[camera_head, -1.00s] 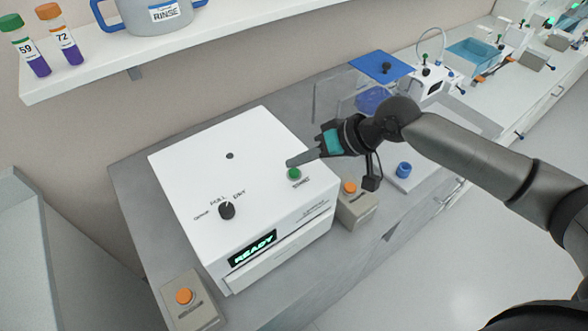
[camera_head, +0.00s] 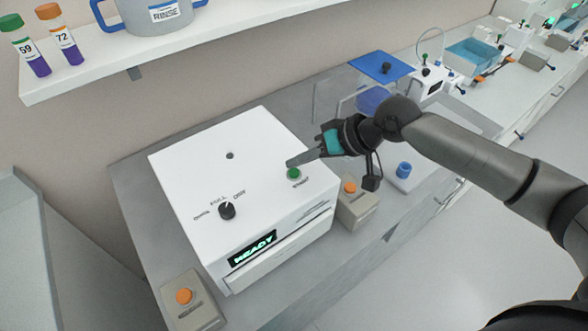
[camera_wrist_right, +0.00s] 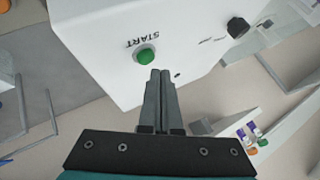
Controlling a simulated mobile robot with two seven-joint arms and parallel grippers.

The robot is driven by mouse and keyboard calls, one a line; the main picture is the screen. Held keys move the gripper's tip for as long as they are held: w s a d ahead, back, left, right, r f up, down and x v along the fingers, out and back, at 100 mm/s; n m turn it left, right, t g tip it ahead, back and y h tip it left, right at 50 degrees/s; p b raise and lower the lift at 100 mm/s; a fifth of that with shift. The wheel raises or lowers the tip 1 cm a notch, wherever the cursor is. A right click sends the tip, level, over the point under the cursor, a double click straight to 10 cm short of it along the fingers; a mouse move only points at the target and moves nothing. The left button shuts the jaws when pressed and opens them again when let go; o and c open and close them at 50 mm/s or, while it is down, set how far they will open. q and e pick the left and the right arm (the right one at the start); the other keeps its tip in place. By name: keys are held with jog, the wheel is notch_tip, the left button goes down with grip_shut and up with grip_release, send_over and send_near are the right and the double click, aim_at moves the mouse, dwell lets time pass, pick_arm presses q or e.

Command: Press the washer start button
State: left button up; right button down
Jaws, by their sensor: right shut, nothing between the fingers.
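The white washer (camera_head: 225,165) stands on a grey bench in the head view, its display (camera_head: 253,248) reading READY. The green start button (camera_head: 293,173) is on its top, near the right edge. In the right wrist view, the green button (camera_wrist_right: 145,54) sits beside the word START. My right gripper (camera_head: 290,163) is shut and empty, its fingertips just behind the button in the head view. In the right wrist view, the shut fingertips (camera_wrist_right: 160,72) appear close beside the button; I cannot tell whether they touch it. My left gripper is not in view.
A black dial (camera_head: 227,210) is on the washer's top. Boxes with orange buttons stand at its front left (camera_head: 184,296) and right (camera_head: 350,188). A shelf (camera_head: 120,67) above holds two tubes and a RINSE jug (camera_head: 150,18). Other lab equipment lines the bench at the back right.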

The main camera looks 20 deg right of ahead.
jog(key=shift+f, duration=0.15)
jog(key=shift+f, duration=0.3)
jog(key=shift+f, duration=0.55)
dwell(0.8)
dwell(0.4)
jog(key=shift+r+p, duration=0.95)
jog(key=shift+p, duration=0.1)
notch_tip(320, 180, up, 5)
jog(key=p, duration=0.5)
